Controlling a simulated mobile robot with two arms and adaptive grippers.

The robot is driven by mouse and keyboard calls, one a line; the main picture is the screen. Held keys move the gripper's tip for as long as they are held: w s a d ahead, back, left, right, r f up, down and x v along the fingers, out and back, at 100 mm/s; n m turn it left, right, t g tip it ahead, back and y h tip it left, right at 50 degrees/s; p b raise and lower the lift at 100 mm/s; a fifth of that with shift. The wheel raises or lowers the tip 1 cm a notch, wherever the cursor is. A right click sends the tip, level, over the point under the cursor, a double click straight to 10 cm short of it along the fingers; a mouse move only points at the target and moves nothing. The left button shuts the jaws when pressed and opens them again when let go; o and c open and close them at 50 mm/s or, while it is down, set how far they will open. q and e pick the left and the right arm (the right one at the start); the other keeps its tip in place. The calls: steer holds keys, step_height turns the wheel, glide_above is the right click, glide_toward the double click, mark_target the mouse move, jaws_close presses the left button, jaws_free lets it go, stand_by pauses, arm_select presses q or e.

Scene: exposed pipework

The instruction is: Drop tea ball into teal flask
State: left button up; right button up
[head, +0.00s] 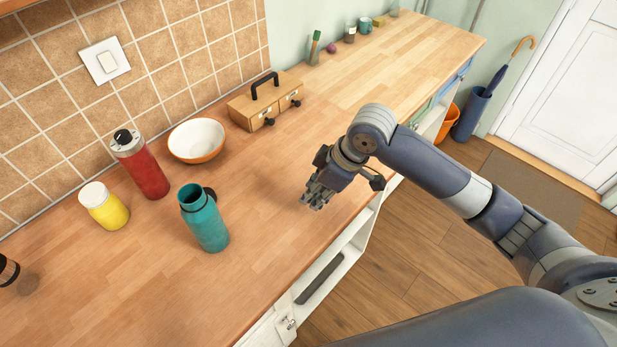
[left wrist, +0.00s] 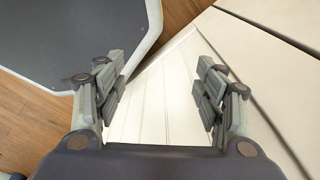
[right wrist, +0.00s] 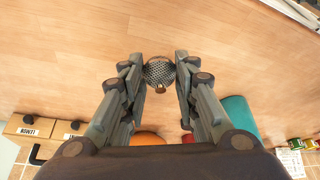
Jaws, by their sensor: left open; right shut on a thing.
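The teal flask (head: 205,222) stands upright on the wooden counter in the head view, with its mouth open at the top and a dark loop by the rim. It also shows in part at the right of the right wrist view (right wrist: 239,117). The tea ball (right wrist: 159,72), a mesh metal ball, is between the fingertips of my right gripper (right wrist: 160,74), which is shut on it. In the head view my right gripper (head: 317,194) is over the counter, right of the flask and apart from it; the ball is hidden there. My left gripper (left wrist: 164,85) is open and empty in the left wrist view.
A red flask (head: 143,168), a yellow jar (head: 105,207) and a white-and-orange bowl (head: 197,139) stand left of and behind the teal flask. A wooden box (head: 262,103) with a black handle stands at the wall. The counter (head: 270,215) between flask and right gripper is clear.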

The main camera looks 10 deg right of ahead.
steer(key=s, duration=0.4)
steer(key=s+b, duration=0.1)
steer(key=s, duration=0.2)
steer(key=shift+d+r, duration=0.25)
steer(key=shift+r, duration=0.1)
